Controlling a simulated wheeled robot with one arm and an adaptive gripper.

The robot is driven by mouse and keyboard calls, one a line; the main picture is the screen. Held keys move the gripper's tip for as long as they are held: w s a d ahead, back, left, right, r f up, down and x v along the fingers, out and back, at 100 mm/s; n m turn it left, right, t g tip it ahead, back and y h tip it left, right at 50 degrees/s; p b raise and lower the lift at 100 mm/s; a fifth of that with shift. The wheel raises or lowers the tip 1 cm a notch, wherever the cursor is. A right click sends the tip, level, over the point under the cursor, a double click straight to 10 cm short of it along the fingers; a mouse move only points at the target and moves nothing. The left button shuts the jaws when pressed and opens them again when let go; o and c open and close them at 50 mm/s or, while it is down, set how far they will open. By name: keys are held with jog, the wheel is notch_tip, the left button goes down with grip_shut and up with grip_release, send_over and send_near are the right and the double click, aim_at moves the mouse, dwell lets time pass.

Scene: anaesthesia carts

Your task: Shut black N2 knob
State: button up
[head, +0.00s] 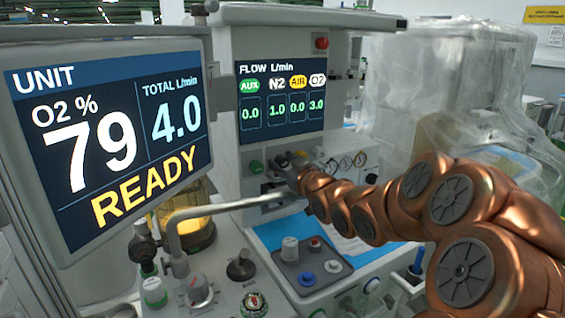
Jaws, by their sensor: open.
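The flow display (282,98) on the grey machine reads AUX 0.0, N2 1.0, AIR 0.0 and O2 3.0. Below it is a row of flow knobs, with a green knob (256,167) at its left end. My copper arm reaches in from the right, and my gripper (283,168) is at this row, just right of the green knob. The gripper looks small and dark here; its jaws are open. Dark shapes at the gripper blend together, so I cannot tell the black N2 knob from the fingers, or whether they touch it.
A large monitor (110,130) at left reads O2 79, total 4.0, READY. A grey bent pipe (225,208) runs below the knob row. Another black knob (241,265) and a tray with knobs (312,268) stand lower down. Plastic-draped equipment (450,90) fills the right back.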

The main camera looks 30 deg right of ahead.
jog(key=shift+w, duration=0.25)
jog(key=shift+c, duration=0.3)
grip_shut()
